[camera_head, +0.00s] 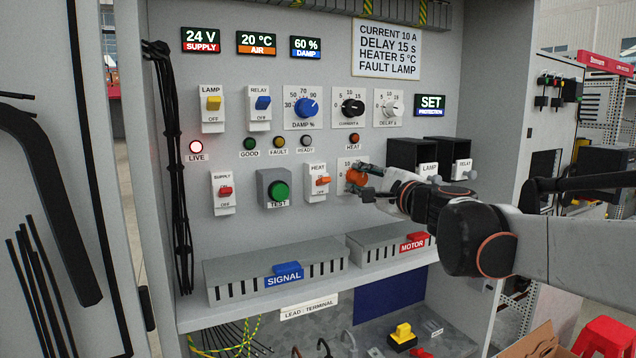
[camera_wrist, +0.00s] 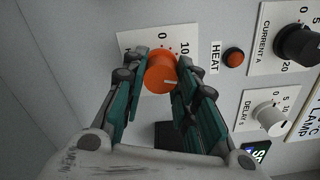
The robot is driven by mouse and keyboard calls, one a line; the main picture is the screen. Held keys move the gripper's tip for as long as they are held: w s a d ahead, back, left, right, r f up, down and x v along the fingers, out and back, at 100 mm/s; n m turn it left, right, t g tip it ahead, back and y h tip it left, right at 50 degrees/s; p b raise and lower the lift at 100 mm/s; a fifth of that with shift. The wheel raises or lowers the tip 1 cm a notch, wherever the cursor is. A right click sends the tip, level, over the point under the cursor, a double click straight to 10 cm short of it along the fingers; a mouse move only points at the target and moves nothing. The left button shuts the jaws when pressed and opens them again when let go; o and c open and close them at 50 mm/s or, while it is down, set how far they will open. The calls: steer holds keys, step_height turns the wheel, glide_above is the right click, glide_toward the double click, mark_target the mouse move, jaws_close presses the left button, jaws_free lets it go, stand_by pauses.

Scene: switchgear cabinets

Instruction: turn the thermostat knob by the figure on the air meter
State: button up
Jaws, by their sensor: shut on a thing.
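The orange thermostat knob (camera_head: 356,177) sits on a white scale plate low on the cabinet panel, right of the HEAT switch. My gripper (camera_head: 362,180) reaches it from the right, and its fingers are closed around the knob. The scale plate (camera_wrist: 135,40) shows 0 and 10; the rest is covered by the fingers. The air meter (camera_head: 257,43) reads 20 °C.
A note sheet (camera_head: 387,48) reads "HEATER 5 °C". The HEAT switch (camera_head: 318,181) is close left of the knob. Black boxes (camera_head: 411,154) stand behind my arm at right. The HEAT lamp (camera_head: 354,138) is above. A shelf with grey SIGNAL and MOTOR boxes (camera_head: 235,277) lies below.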

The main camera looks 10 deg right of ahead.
steer(key=m, duration=0.5)
steer(key=shift+f+m+b, duration=0.15)
steer(key=shift+m+b, duration=0.15)
steer(key=shift+b, duration=0.1)
stand_by(0.3)
steer(key=o, duration=1)
steer(key=shift+o, duration=0.2)
